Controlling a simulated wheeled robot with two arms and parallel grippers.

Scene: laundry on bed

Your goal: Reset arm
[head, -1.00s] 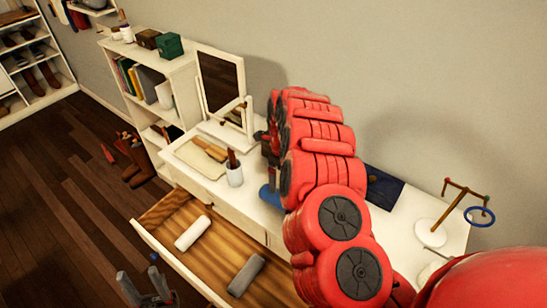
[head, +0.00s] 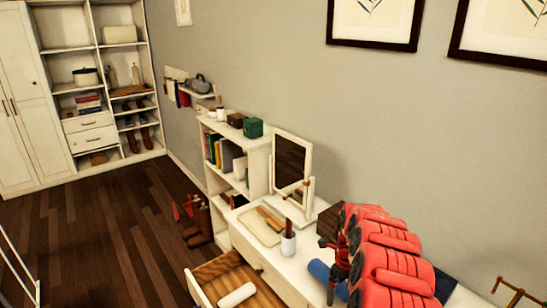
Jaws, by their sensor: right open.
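My right arm, red, comes in from the lower right over the white dressing table (head: 262,258). My right gripper (head: 335,284) points down at the table's front edge, close to a blue rolled item (head: 318,270). Its fingers are small and partly hidden by the arm; it is open and I see nothing held in it. My left gripper is out of view.
An open wooden drawer (head: 212,270) holds a white roll (head: 237,295). A mirror (head: 291,165), a tray (head: 262,226) and a brush cup (head: 288,243) stand on the table. A bookshelf (head: 262,155) is behind it. Dark floor (head: 110,220) lies free at left.

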